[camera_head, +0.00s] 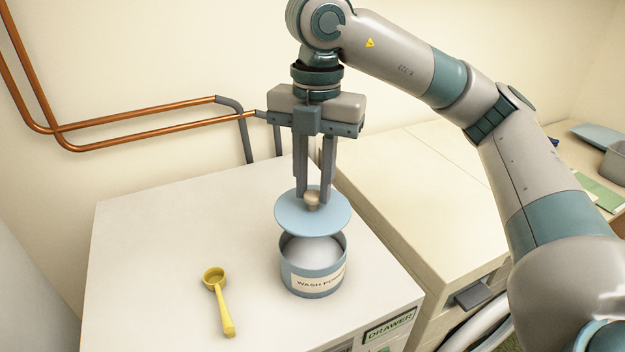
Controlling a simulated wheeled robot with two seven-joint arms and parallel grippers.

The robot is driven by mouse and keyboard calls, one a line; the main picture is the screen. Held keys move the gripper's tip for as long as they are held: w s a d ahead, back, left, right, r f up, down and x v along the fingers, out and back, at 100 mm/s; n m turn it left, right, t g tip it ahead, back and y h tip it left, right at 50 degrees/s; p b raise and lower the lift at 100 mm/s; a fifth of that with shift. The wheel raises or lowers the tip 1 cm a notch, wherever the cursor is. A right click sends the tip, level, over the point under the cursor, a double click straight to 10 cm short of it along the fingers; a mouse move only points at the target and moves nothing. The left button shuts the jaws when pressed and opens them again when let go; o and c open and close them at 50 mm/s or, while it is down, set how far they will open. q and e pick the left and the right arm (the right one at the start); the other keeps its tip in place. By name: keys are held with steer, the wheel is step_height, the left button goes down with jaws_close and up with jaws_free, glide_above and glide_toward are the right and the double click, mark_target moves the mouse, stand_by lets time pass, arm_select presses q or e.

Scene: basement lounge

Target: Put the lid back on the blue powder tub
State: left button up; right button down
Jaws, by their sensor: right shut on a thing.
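The blue powder tub (314,284) stands upright and open on the white machine top, with pale powder inside and a "WASH POW…" label on its front. My right gripper (313,195) points down above the tub and is shut on the small beige knob of the round blue lid (296,218). The lid hangs nearly level just above the tub, apart from its rim, and hides the tub's back edge. My left gripper is not in view.
A yellow scoop (219,300) lies on the white machine top (150,260), left of the tub. A cream machine (420,190) stands to the right. Copper pipes (130,118) run along the wall. A side table at far right holds a grey container (615,162).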

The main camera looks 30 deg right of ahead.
mark_target(314, 206)
steer(key=shift+f, duration=0.1)
steer(key=shift+f+b, duration=1.25)
steer(key=shift+f, duration=1)
steer(key=shift+f+b, duration=0.8)
steer(key=shift+f, duration=0.05)
steer(key=shift+b, duration=0.45)
steer(key=shift+f+b, duration=0.15)
steer(key=shift+b, duration=0.4)
stand_by(1.0)
stand_by(0.5)
steer(key=c, duration=1)
jaws_free()
